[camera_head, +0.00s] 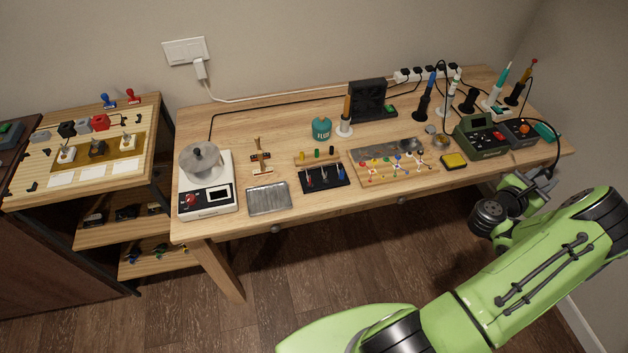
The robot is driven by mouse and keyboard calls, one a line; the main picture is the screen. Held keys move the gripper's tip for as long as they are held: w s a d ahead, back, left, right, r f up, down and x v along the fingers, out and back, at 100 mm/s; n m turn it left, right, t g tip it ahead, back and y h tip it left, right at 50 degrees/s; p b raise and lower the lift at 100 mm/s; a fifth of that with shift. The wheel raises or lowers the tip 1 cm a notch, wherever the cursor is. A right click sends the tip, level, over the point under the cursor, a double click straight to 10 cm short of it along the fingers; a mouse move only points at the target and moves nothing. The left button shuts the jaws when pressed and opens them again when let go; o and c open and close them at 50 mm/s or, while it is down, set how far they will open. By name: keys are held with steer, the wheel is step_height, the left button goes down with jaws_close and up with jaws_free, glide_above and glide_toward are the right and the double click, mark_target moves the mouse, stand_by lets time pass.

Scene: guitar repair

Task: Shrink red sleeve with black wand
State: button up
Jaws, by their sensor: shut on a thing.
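My gripper (547,174) is at the far right, just off the table's front right edge. It is small, dark and partly hidden by my wrist. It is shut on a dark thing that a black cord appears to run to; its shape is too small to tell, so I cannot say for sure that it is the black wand. A black tray (341,183) at the front middle of the table bears several small upright pieces, some reddish. I cannot tell which one is the red sleeve. My gripper is well to the right of this tray and apart from it.
Corded tools in stands, including a blue one (430,88) and a teal one (500,80), crowd the back right. A green station (482,142) stands near my gripper. A board with coloured beads (380,178), a metal tray (269,199) and a white pot device (207,197) lie leftward.

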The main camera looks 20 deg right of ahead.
step_height(320, 180, up, 10)
steer(key=p, duration=0.8)
steer(key=shift+p, duration=0.4)
